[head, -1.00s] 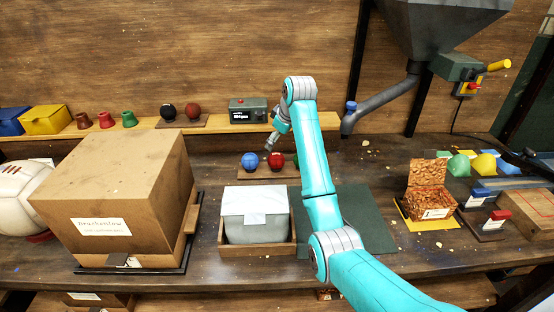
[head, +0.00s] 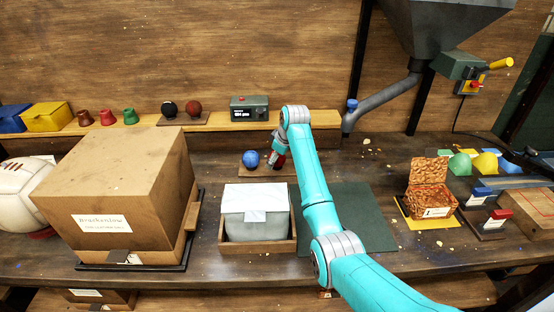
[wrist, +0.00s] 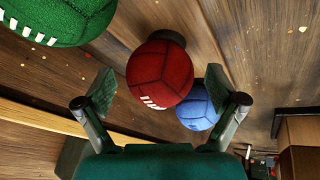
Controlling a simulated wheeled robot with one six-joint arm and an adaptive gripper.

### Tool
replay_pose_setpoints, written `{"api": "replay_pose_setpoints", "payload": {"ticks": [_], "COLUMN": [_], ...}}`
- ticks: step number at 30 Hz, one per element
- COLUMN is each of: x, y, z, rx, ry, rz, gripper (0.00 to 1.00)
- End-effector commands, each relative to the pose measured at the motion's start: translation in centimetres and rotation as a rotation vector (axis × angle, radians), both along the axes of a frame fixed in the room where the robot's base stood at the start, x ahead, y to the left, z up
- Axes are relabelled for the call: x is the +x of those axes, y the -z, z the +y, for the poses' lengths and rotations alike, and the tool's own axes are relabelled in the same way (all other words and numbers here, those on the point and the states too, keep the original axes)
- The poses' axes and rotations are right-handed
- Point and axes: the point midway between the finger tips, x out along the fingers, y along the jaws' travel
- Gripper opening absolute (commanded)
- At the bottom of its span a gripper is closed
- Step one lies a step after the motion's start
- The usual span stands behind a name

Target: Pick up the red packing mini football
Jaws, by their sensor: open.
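The red mini football (wrist: 160,72), dark red with white laces, sits between my gripper's two spread fingers in the wrist view. In the head view the red mini football (head: 281,161) is mostly hidden behind my gripper (head: 274,158). My gripper (wrist: 160,92) is open, with a finger on either side of the ball and a visible gap to each. I cannot tell how far the fingertips reach down beside it. A blue ball (head: 250,159) stands just left of it; the blue ball (wrist: 197,104) also shows close by in the wrist view. A green laced ball (wrist: 58,18) is at the upper left there.
A grey lidded bin in a wooden tray (head: 258,243) stands in front of the balls. A large cardboard box (head: 115,190) is at left. A back shelf (head: 218,122) holds small cups, two dark balls and a display box. A green mat (head: 375,215) lies right.

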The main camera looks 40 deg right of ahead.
Motion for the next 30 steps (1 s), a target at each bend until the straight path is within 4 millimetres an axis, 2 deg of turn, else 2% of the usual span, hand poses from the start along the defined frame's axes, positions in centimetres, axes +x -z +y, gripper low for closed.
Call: {"api": "replay_pose_setpoints", "payload": {"ticks": [3,10,18,26,30], "x": [0.3,0.3,0.3,0.3,0.4], "y": [0.6,0.7,0.7,0.6,-0.6], "z": [0.0,0.0,0.0,0.0,-0.1], "rx": [0.0,-0.001,0.0,0.0,-0.002], "ry": [0.0,0.0,0.0,0.0,0.0], "rz": [0.0,0.0,0.0,-0.001,-0.004], "gripper": [0.94,0.94,0.27,0.27,0.27]}}
